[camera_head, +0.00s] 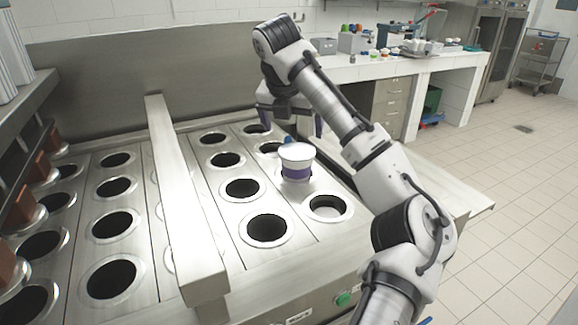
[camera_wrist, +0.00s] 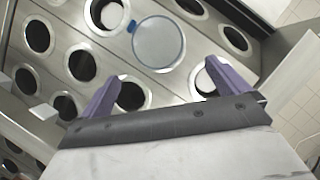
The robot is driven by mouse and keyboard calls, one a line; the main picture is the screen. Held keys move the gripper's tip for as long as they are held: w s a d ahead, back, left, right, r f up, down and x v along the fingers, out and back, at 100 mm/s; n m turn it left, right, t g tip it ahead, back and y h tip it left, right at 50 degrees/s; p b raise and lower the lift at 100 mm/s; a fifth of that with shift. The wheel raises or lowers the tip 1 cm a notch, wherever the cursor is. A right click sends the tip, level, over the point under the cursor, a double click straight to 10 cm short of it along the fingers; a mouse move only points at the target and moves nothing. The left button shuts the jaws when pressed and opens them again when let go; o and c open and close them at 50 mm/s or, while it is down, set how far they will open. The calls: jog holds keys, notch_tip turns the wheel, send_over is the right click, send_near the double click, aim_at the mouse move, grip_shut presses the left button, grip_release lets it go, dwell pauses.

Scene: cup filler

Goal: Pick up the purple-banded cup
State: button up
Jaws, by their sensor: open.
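The purple-banded cup (camera_head: 296,172) is white with a purple band and a pale round lid. It stands upright at a place in the right-hand column of the steel plate, between two holes. In the wrist view its pale round top (camera_wrist: 158,44) shows from above, with a small blue tab at its edge. My gripper (camera_head: 290,120) is behind and above the cup in the head view, apart from it. In the wrist view the two purple fingers (camera_wrist: 166,70) are spread wide, with nothing between them. The cup's lower part is hidden in the wrist view.
The steel plate (camera_head: 191,187) has several round dark holes. A raised steel bar (camera_head: 181,190) runs along it, left of the cup. Brown blocks (camera_head: 20,207) line the left edge. A bench (camera_head: 360,68) with equipment stands at the back, and tiled floor lies to the right.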

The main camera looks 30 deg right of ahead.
aim_at(296, 152)
jog(key=x, duration=0.7)
jog(key=shift+p, duration=0.35)
jog(key=shift+w+p+x, duration=0.15)
jog(key=shift+p+x, duration=0.2)
jog(key=shift+x, duration=1)
jog(key=shift+w+p+x, duration=0.1)
jog(key=shift+p+x, duration=0.25)
jog(key=shift+x, duration=1.05)
jog(key=shift+r, duration=0.1)
jog(key=c, duration=1)
jog(key=shift+c, duration=0.6)
jog(key=shift+r, duration=0.15)
